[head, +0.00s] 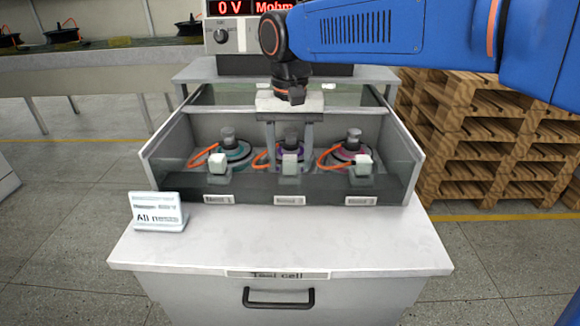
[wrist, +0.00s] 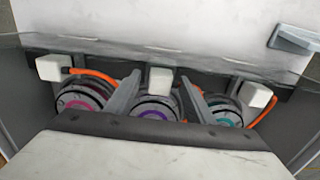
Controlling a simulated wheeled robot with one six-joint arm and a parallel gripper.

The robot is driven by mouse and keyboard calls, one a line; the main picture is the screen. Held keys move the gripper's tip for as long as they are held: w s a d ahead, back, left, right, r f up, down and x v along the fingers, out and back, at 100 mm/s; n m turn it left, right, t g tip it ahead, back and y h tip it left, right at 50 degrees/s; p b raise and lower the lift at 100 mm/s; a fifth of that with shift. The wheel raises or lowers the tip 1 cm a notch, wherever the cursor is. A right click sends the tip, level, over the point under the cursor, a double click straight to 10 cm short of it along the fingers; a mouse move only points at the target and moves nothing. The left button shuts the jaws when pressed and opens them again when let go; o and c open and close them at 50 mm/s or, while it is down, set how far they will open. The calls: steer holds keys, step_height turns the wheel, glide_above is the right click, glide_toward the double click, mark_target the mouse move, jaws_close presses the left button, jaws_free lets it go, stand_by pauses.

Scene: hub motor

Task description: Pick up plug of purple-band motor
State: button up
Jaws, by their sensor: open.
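The purple-band motor (head: 291,146) is the middle of three motors in the open-topped test box. Its purple ring (wrist: 155,114) shows clearly in the wrist view. Its plug, a white block (head: 290,165) with an orange cable, is at the box's front side, and it also shows in the wrist view (wrist: 160,80). My gripper (head: 290,148) points down into the box over the middle motor, with a finger on each side. In the wrist view the open fingers (wrist: 158,84) frame the plug, with gaps on both sides. I cannot tell their exact depth relative to the plug.
A teal-band motor (head: 232,152) and a pink-band motor (head: 350,153) flank the middle one, each with a white plug and orange cable. The box's clear front wall (head: 250,187) stands before the plugs. A small sign (head: 158,212) stands on the bench's left. Wooden pallets (head: 490,140) are at right.

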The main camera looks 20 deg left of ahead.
steer(key=shift+f, duration=0.35)
steer(key=shift+c, duration=0.2)
jaws_close()
steer(key=shift+r, duration=0.15)
step_height(320, 180, up, 10)
steer(key=shift+r, duration=0.25)
steer(key=shift+r, duration=1.2)
step_height(320, 180, up, 6)
glide_above(290, 158)
stand_by(0.9)
